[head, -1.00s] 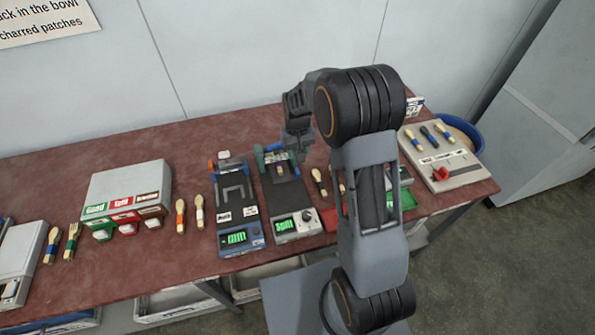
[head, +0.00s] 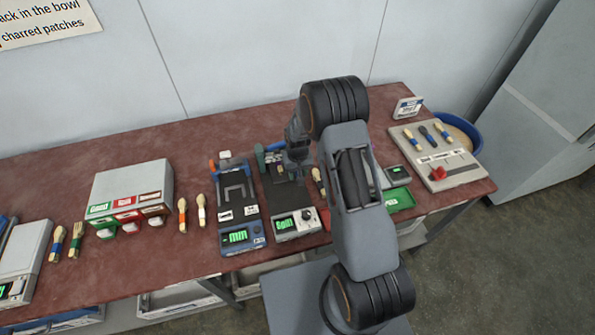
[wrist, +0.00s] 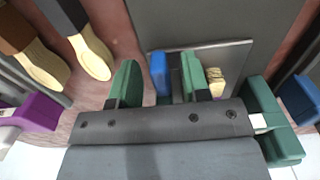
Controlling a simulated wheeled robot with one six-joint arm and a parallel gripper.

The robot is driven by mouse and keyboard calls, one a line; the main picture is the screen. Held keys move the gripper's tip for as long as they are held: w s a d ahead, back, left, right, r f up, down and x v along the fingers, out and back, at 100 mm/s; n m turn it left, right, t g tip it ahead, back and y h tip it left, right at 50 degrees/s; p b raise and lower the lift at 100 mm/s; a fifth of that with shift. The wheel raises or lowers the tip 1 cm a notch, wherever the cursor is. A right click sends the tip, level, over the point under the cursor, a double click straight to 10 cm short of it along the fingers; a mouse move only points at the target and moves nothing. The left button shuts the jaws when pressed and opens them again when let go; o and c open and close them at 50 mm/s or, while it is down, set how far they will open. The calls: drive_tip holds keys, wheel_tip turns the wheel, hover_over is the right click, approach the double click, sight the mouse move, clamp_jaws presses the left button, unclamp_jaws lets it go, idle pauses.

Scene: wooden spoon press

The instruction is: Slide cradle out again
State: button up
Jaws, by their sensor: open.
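The press (head: 290,222) with a dark top and green display stands mid-table. In the wrist view its dark plate (wrist: 225,55) runs toward the top. A blue upright tab (wrist: 160,72) stands between the green-padded fingers of my gripper (wrist: 160,85), which is open around it; I cannot tell whether either finger touches it. A small banded wooden piece (wrist: 215,82) is just right of the fingers. Green press blocks (wrist: 268,125) are farther right. In the head view my gripper (head: 294,158) is over the press's back end and hides much of the cradle.
A blue-fronted press (head: 240,237) stands close on the left. Wooden-handled utensils (head: 318,182) lie close on the right, also in the wrist view (wrist: 90,52). A purple part (wrist: 28,112) is at the wrist view's left. A green tray (head: 400,200) and red-knobbed board (head: 460,178) are farther right.

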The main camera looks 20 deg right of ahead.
drive_tip(key=shift+c, duration=0.3)
clamp_jaws()
